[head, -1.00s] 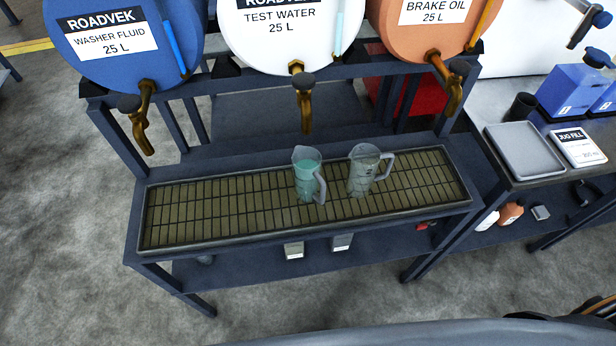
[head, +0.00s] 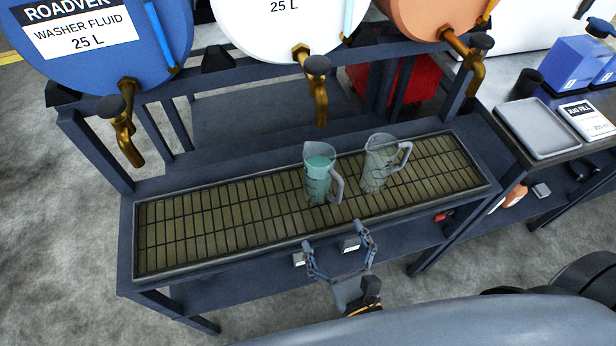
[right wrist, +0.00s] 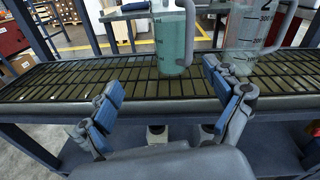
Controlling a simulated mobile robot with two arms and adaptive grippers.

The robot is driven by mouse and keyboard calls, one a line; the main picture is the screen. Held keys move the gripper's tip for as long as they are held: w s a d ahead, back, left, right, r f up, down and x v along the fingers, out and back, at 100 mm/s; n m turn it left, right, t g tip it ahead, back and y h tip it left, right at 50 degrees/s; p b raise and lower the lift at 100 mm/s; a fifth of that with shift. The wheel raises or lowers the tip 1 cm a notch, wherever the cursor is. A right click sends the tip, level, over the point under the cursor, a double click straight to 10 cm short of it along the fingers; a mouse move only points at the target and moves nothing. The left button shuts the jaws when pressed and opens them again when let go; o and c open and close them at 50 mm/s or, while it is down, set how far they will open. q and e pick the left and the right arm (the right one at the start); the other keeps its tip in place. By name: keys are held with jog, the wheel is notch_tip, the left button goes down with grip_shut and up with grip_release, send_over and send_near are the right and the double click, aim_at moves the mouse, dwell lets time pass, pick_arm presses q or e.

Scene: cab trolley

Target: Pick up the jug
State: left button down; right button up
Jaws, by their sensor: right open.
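Two clear jugs with handles stand upright on the slatted drip tray (head: 220,215). The left jug (head: 317,172) holds teal liquid; its handle points right toward the front. The right jug (head: 376,162) looks empty, with its handle to the right. My right gripper (head: 337,242) is open and empty at the tray's front edge, in front of the left jug and apart from it. In the right wrist view the left jug (right wrist: 174,38) stands beyond and between the open fingers (right wrist: 162,100), and the right jug (right wrist: 250,25) is at the upper right. My left gripper is not in view.
Brass taps hang over the tray from the blue washer fluid drum (head: 100,45), the white drum (head: 290,25) and the orange drum (head: 425,15). At right, a bench carries a grey tray (head: 537,128) and a jug fill card (head: 584,120). The tray's left half is clear.

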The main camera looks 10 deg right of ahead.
aim_at(324, 181)
jog(key=w+r+m+p, duration=0.1)
jog(key=w, duration=0.1)
jog(key=w+r+m+p, duration=0.1)
jog(key=w, duration=0.2)
jog(key=w+r+m+h+p, duration=0.1)
jog(key=w, duration=0.1)
jog(key=shift+w+d+r, duration=0.15)
jog(key=shift+w+d, duration=0.1)
jog(key=shift+w, duration=0.65)
jog(key=shift+w+p, duration=0.35)
jog(key=shift+p, duration=0.05)
jog(key=w, duration=0.1)
jog(key=w+p, duration=0.1)
jog(key=w, duration=0.1)
jog(key=shift+w+d+r+p, duration=0.15)
jog(key=shift+w+d+p, duration=0.15)
jog(key=shift+p, duration=0.1)
jog(key=shift+w, duration=0.5)
jog(key=shift+s, duration=0.1)
